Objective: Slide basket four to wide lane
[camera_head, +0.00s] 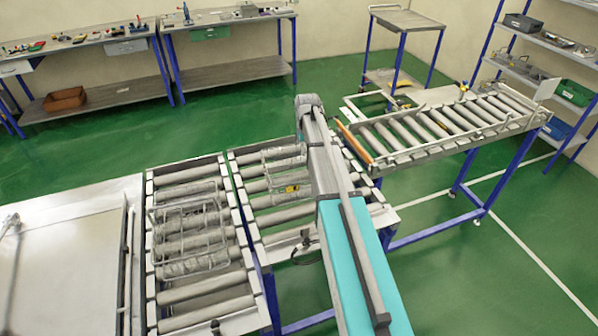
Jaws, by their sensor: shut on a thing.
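A wire basket (187,252) sits on the left roller lane (205,293). More wire basketwork (284,153) sits on the middle roller lane (262,217), with a small yellow and black piece (292,189) beside or on it. My arm passes in front of that lane's right side and hides part of it. My gripper cannot be made out; the arm's far end is hidden. I cannot read any number on the baskets, so I cannot tell which is basket four. No label shows which lane is the wide one.
A higher roller conveyor (450,128) with an orange bar (354,143) at its near end stands to the right. A pale flat table (65,262) adjoins the left lane. Workbenches (220,18), a trolley (404,19) and shelves (547,38) stand behind. Green floor is open between.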

